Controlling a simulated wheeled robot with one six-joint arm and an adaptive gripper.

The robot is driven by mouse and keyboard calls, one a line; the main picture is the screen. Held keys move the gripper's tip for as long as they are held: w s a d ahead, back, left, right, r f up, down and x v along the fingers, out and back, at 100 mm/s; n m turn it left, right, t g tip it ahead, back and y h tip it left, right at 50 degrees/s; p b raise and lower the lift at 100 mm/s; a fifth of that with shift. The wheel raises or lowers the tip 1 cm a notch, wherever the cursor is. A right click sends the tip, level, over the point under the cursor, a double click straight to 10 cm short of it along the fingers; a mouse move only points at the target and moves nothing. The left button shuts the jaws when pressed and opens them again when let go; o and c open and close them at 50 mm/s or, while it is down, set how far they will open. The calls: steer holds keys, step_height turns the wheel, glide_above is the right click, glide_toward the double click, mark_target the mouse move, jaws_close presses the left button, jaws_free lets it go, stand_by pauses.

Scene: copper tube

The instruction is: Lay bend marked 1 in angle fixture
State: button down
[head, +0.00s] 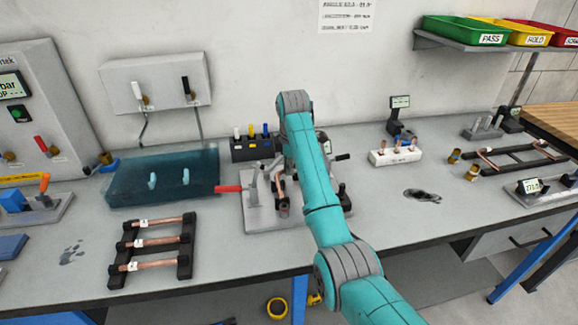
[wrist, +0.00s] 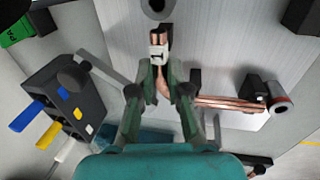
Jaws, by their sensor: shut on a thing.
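A copper bend (wrist: 164,86) with a white tag (wrist: 158,52) stands between my gripper's fingers in the wrist view. The tag's dark mark looks like a 1. My gripper (wrist: 162,72) is shut on this bend, over a pale metal plate. In the head view, my arm hides most of the gripper. A copper piece (head: 281,187) shows beside the arm over the grey bench plate (head: 256,215) with a red-handled lever. I cannot tell which station is the angle fixture, or whether the bend touches the plate.
Copper tubes (wrist: 230,103) lie right of the fingers, near a dark block. A black rack (head: 184,245) with tagged tubes stands left of the plate. A blue-green tank (head: 160,178) is behind it.

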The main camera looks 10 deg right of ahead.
steer(key=shift+f, duration=0.25)
steer(key=c, duration=1.1)
jaws_free()
steer(key=shift+o, duration=0.2)
step_height(320, 180, up, 7)
steer(key=s, duration=0.1)
steer(key=shift+s+r, duration=0.15)
steer(key=shift+s, duration=0.1)
